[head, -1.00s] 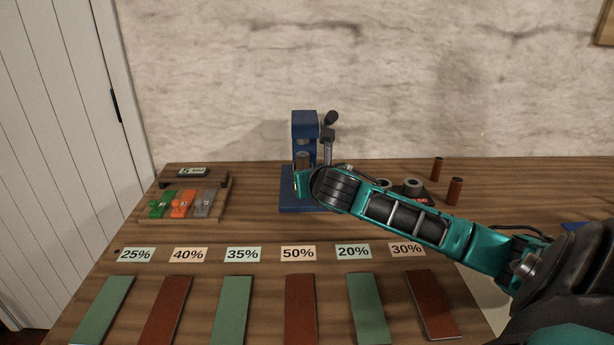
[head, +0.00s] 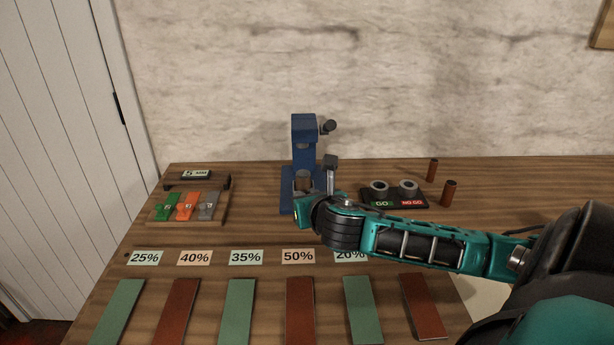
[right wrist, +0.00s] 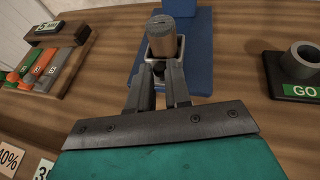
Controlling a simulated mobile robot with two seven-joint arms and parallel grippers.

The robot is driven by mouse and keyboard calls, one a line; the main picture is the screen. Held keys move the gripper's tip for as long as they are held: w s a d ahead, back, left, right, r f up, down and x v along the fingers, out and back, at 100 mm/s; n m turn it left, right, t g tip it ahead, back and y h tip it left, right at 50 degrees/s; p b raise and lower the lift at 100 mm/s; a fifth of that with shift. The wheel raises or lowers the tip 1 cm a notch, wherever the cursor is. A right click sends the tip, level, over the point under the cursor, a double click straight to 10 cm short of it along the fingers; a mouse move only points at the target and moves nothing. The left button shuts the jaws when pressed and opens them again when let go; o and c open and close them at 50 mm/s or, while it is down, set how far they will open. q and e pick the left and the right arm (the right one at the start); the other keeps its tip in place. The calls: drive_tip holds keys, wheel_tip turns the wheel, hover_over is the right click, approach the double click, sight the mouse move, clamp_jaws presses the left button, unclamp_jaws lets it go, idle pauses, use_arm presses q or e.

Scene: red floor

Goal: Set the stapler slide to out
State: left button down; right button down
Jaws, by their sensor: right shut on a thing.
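The blue stapler press (head: 304,132) stands upright at the back middle of the table. Its slide carries a silver square holder (right wrist: 152,62) with a brown-grey cylinder (right wrist: 163,38) standing in it. The cylinder (head: 303,183) also shows in the head view, in front of the press column. My right gripper (right wrist: 160,74) is shut at the near front of the holder, on the slide; the exact part between the fingers is mostly hidden. In the head view my right gripper (head: 303,198) is largely hidden by its own wrist. My left gripper is not in view.
A GO / NO GO gauge block (head: 394,203) lies right of the press, with two brown cylinders (head: 449,193) beyond. A wooden rack (head: 160,218) with coloured tags stands left. Percent labels (head: 246,257) and green and red strips (head: 237,305) line the front.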

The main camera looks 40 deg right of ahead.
drive_tip(key=shift+s+a+f, duration=0.1)
drive_tip(key=shift+a+f, duration=0.05)
drive_tip(key=c, duration=1.3)
unclamp_jaws()
drive_tip(key=shift+s, duration=0.15)
drive_tip(key=shift+o, duration=1.2)
drive_tip(key=shift+r, duration=0.2)
drive_tip(key=p+v, duration=0.1)
drive_tip(key=v, duration=1)
drive_tip(key=shift+s+a+r+p, duration=0.1)
drive_tip(key=shift+s+a+p, duration=0.15)
drive_tip(key=shift+p, duration=0.15)
drive_tip(key=shift+s+a+r, duration=0.15)
drive_tip(key=shift+s+r, duration=0.05)
drive_tip(key=shift+s, duration=0.3)
